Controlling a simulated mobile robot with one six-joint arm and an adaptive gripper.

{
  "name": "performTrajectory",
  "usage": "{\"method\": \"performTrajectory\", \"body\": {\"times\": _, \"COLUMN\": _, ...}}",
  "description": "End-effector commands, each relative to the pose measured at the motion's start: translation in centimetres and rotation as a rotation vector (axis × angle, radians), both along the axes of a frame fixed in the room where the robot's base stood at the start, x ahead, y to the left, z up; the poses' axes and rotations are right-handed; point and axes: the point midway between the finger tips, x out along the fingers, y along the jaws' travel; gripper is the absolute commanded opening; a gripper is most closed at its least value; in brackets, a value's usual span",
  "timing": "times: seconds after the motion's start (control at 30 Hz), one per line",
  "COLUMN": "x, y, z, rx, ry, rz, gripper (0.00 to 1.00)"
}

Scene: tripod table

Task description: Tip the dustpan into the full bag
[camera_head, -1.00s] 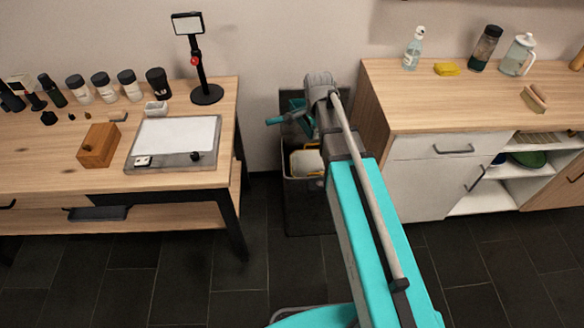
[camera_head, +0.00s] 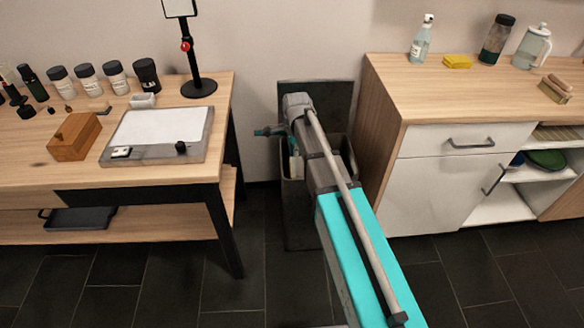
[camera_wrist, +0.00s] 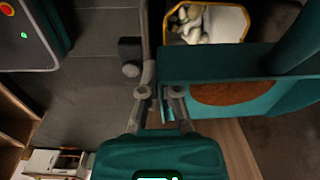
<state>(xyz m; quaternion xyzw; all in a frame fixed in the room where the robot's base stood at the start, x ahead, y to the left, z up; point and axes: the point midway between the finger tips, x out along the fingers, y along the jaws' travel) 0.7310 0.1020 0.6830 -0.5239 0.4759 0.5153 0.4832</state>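In the wrist view the teal dustpan (camera_wrist: 215,75) lies right of the fingers, with a brown heap (camera_wrist: 232,93) in it. My gripper (camera_wrist: 160,92) is closed on the dustpan's near left edge. In the head view only the dustpan's teal handle (camera_head: 268,132) shows, sticking out left of my wrist; the rest is hidden behind my arm. The full bag, with a yellow rim (camera_wrist: 247,22) and white crumpled contents (camera_wrist: 190,22), is above the dustpan in the wrist picture. In the head view the bag is mostly hidden in the dark bin (camera_head: 298,212).
A dark upright panel (camera_head: 340,95) stands behind the bin. A wooden table (camera_head: 150,172) with jars and a phone stand (camera_head: 198,85) is on the left. A wood-topped cabinet (camera_head: 400,105) stands close on the right. Dark tiled floor (camera_head: 160,285) is clear in front.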

Motion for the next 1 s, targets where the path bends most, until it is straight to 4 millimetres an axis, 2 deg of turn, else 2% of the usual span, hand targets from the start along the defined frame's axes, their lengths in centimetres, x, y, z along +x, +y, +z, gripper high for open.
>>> {"method": "performTrajectory", "body": {"times": 0.03, "x": 0.4, "y": 0.4, "z": -1.7, "rx": 0.0, "ry": -0.001, "rz": -0.011, "gripper": 0.0}}
{"method": "performTrajectory", "body": {"times": 0.3, "x": 1.2, "y": 1.6, "z": -4.4, "rx": 0.001, "ry": -0.002, "rz": -0.064, "gripper": 0.0}}
{"method": "performTrajectory", "body": {"times": 1.0, "x": 1.4, "y": 2.0, "z": -4.9, "rx": 0.002, "ry": -0.003, "rz": -0.08, "gripper": 0.0}}
